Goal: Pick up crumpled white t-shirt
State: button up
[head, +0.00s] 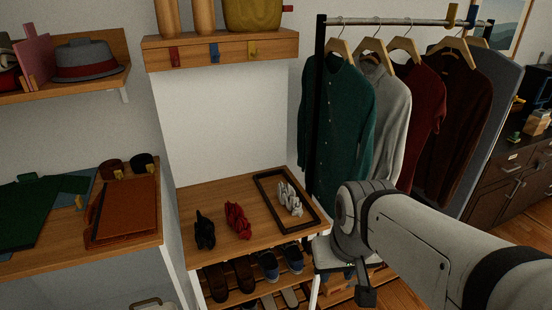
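A small crumpled white cloth (289,199), which looks like the white t-shirt, lies inside a dark-rimmed tray (262,191). The tray rests at the right of a wooden shelf top (222,189). A crumpled red cloth (237,220) and a crumpled black cloth (204,230) lie on the same top, left of the tray. My arm reaches in from the lower right. A dark end part of my gripper (366,294) shows low in the view, below and right of the tray, apart from the white cloth. Its fingers cannot be made out clearly.
Shoes (268,265) fill the racks under the shelf top. A clothes rail (390,22) with hanging garments, including a green shirt (337,125), stands right behind the tray. A wall shelf (222,50) hangs above.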

aim_at(285, 194)
jog(key=i, duration=0.4)
jog(key=u, duration=0.05)
jog(key=k, duration=1.3)
jog(key=z, duration=0.4)
jog(key=i, duration=2.05)
jog(key=u, duration=0.9)
